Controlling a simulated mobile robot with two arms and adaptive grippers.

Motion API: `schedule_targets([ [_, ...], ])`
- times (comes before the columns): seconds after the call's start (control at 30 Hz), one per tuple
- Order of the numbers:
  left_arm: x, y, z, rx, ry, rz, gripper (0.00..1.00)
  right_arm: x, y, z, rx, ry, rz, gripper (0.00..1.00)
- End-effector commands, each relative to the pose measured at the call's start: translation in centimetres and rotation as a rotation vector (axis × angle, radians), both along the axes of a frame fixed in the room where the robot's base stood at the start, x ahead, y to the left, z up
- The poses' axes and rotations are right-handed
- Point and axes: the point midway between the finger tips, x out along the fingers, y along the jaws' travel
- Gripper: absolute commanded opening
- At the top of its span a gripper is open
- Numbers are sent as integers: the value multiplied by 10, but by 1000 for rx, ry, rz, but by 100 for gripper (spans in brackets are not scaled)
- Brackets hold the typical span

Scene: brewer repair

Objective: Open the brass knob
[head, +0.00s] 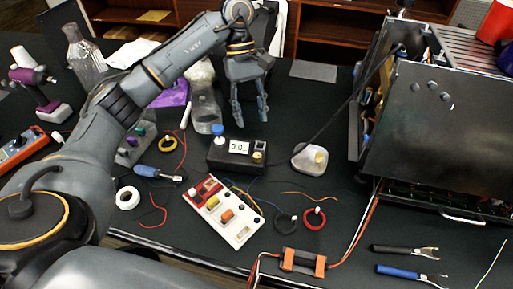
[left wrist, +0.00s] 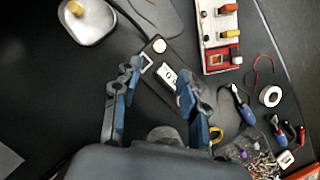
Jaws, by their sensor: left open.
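A brass-coloured knob (head: 309,154) stands on a pale rounded base (head: 316,166) on the black table, right of the black meter box (head: 237,157) in the head view. In the left wrist view the knob (left wrist: 77,8) is at the top left on its base (left wrist: 90,27). My left gripper (head: 250,118) points down, open and empty, behind the meter and to the left of the knob. In the left wrist view its fingers (left wrist: 160,80) are apart with the meter's display between them, and the knob lies well outside them. My right gripper is not in view.
A black cable runs from the base toward a large opened machine (head: 420,125) at the right. A red-and-white board (head: 225,215), wire rings and pliers (head: 405,250) lie in front. A clear bottle (head: 85,60) stands at the left. Bare table lies behind the knob.

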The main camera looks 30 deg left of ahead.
Motion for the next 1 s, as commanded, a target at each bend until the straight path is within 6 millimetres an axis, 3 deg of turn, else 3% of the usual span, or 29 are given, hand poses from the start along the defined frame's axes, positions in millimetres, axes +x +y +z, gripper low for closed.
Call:
schedule_targets([
  [0.3, -17, -19, -57, 0, 5, 1, 43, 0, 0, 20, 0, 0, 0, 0],
  [0.5, -23, -28, -84, 0, 3, 1, 43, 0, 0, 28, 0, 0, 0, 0],
  [0.93, -25, -31, -95, 0, -1, 1, 43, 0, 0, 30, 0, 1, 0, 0],
  [1.0, -25, -31, -95, 0, 0, 1, 30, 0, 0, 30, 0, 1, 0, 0],
])
